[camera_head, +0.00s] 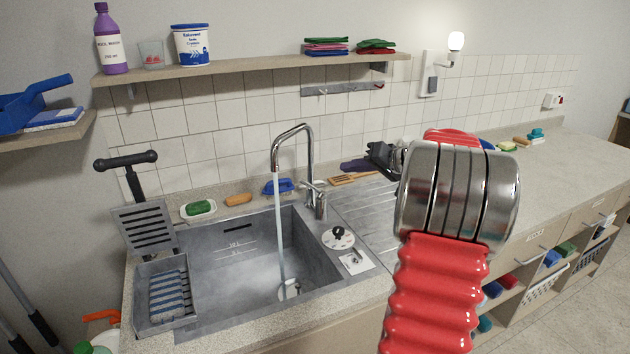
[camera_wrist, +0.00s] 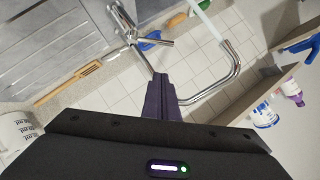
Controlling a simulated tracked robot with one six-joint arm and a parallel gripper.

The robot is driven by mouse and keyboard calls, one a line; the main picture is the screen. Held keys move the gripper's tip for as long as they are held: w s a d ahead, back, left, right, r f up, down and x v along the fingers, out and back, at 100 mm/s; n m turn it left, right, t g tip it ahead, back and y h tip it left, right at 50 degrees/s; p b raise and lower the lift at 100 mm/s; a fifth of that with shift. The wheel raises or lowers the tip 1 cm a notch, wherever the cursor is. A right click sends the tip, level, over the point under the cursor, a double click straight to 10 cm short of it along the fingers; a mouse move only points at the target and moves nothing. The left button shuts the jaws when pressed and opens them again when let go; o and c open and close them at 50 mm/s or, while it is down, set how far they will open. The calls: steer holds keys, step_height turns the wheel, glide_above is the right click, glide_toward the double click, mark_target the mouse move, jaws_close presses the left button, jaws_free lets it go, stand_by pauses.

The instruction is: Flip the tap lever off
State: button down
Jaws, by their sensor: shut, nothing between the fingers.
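The chrome tap (camera_head: 309,150) stands behind the sink, and a stream of water (camera_head: 279,230) falls from its spout into the basin. Its short lever (camera_head: 314,186) is low on the tap body; the lever also shows in the wrist view (camera_wrist: 155,42). My gripper (camera_head: 345,166) is right of the tap, pointing left toward it, above the drainer. Its purple fingers show in the wrist view (camera_wrist: 160,82), shut and empty. There the fingertips overlap the tap's neck (camera_wrist: 143,62) and lie near the lever. I cannot tell whether they touch.
A wooden spatula (camera_head: 350,178) lies behind the drainer. A blue brush (camera_head: 278,187), an orange item (camera_head: 238,199) and a green sponge (camera_head: 199,208) line the back ledge. A shelf (camera_head: 250,64) with bottles and cloths hangs above. My red arm blocks part of the right counter.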

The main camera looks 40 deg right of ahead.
steer(key=shift+a, duration=0.1)
steer(key=s+a+f+x, duration=0.1)
steer(key=a+f+x, duration=0.1)
steer(key=x, duration=1.1)
steer(key=shift+s, duration=0.15)
stand_by(0.4)
